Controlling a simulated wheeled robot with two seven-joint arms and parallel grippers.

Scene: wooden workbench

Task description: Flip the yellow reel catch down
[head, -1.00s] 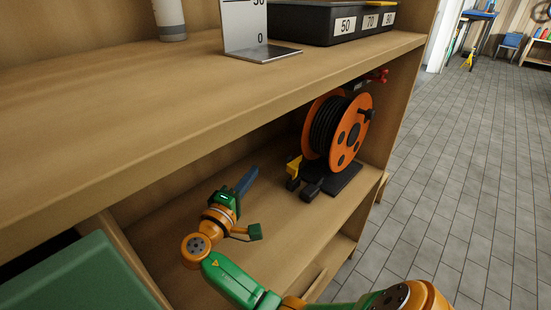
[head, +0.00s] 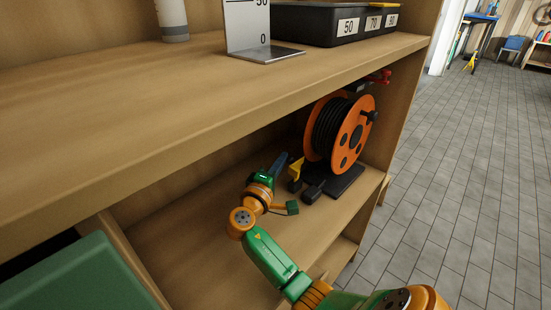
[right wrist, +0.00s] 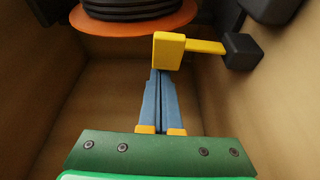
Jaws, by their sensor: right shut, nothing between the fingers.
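The cable reel (head: 340,130), with orange flanges and black cable, stands on a dark base on the shelf under the bench top. The yellow catch (head: 295,170) is at the reel's left front; in the right wrist view the yellow catch (right wrist: 170,50) shows as a block with an arm running right to a black block (right wrist: 242,50). My right gripper (head: 284,158) is shut and empty, reaching toward the catch from the left. In the right wrist view its blue fingertips (right wrist: 160,75) are together just below the yellow block; I cannot tell whether they touch it. My left gripper is out of view.
The bench top (head: 150,100) overhangs the shelf closely above my right arm. A black box with number labels (head: 330,25) and a metal plate stand on top. A side panel (head: 400,120) closes the shelf on the right. Bare shelf floor (head: 180,235) lies to the left.

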